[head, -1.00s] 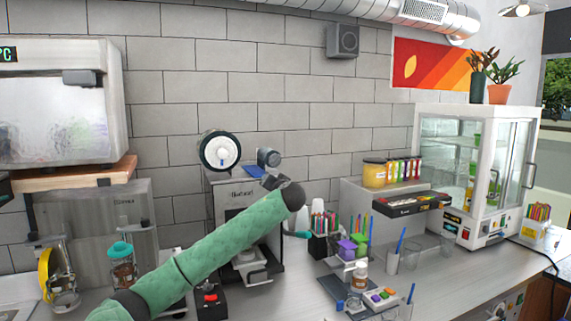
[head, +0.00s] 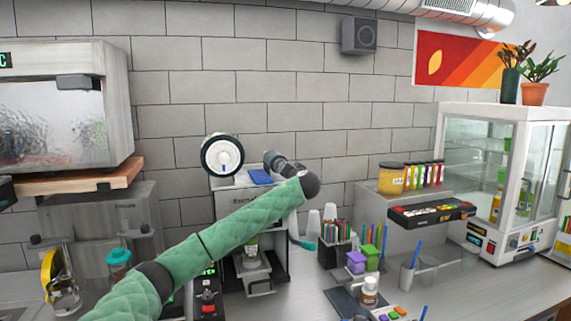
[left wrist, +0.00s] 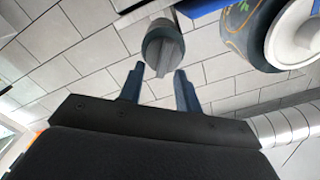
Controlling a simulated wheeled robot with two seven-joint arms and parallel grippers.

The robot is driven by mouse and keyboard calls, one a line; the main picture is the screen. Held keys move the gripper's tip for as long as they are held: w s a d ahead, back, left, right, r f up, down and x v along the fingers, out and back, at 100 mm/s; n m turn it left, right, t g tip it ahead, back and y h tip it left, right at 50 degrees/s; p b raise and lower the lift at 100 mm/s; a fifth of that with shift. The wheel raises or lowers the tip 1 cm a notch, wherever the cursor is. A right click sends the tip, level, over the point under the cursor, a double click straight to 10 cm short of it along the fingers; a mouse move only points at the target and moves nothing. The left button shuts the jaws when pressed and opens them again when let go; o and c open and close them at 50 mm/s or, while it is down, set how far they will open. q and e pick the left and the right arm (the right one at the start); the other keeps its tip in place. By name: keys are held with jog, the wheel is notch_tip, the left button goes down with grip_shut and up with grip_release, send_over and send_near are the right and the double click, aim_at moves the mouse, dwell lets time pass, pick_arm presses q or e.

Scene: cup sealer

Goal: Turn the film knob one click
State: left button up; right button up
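The cup sealer (head: 248,215) stands against the tiled wall, with a white-hubbed film roll (head: 222,155) on top. The film roll also shows at the upper right of the left wrist view (left wrist: 296,38). The grey film knob (left wrist: 164,48), with a raised ridge across its face, is straight ahead of my left gripper (left wrist: 159,70). The gripper's two blue fingers are apart, one toward each side of the knob, and hold nothing. I see no clear contact. In the head view, my green left arm reaches to the sealer's top; the fingertips and knob cannot be made out there. My right gripper is not in view.
A blue item (head: 259,176) lies on the sealer's top. A wooden shelf (head: 75,180) with a large machine is at left. Pen holders (head: 337,247), purple and green boxes, and a glass display cabinet (head: 495,185) stand to the right.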

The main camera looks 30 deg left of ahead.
aim_at(277, 162)
pick_arm(q)
jog(key=p+x, duration=0.1)
jog(key=x, duration=0.2)
jog(key=shift+s, duration=0.1)
jog(key=shift+a, duration=0.1)
jog(key=shift+s+r, duration=0.1)
grip_shut()
